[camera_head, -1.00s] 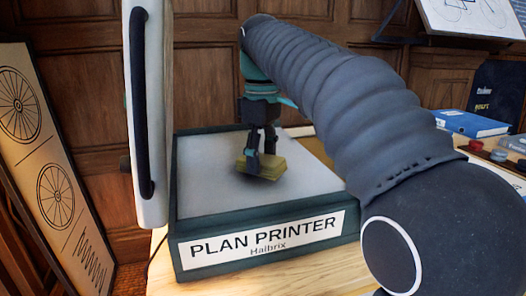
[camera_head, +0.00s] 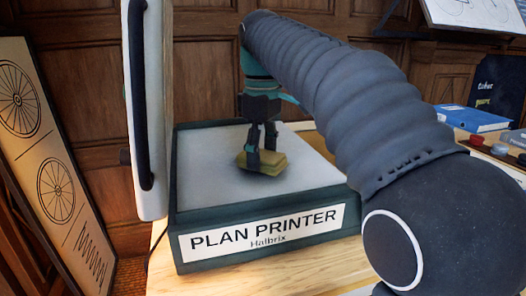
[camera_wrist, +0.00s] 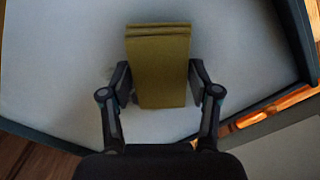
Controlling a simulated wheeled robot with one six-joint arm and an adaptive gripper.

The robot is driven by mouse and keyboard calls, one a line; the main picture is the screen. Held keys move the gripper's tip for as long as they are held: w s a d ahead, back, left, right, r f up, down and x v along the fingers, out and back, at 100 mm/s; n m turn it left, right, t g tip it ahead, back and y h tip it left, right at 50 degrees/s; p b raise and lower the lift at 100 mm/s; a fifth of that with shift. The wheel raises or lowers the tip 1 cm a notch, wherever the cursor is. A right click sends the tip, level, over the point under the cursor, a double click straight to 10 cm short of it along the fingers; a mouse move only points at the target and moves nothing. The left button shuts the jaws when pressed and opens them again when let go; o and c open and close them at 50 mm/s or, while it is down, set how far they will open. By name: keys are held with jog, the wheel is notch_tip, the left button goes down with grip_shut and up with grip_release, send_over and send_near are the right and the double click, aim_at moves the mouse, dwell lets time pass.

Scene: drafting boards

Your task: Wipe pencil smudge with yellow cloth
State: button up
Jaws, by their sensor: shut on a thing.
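The yellow cloth (camera_head: 262,167) is a folded olive-yellow pad over the pale glass bed of the plan printer (camera_head: 320,180). My gripper (camera_head: 262,158) points down and is shut on the cloth, one finger on each side. In the wrist view the cloth (camera_wrist: 160,65) sits upright in the picture between my fingertips (camera_wrist: 159,84). The cloth is at or just above the glass; I cannot tell if it touches. Faint grey shading shows on the glass around the cloth, and I cannot tell smudge from shadow. The glass under the cloth is hidden.
The printer's raised lid (camera_head: 150,110) with a black handle stands upright left of the bed. The bed has a dark raised rim. A blue book (camera_head: 472,118) lies at the right. A board with wheel drawings (camera_head: 50,180) leans at the left.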

jog(key=shift+f+b, duration=0.45)
jog(key=shift+f, duration=0.3)
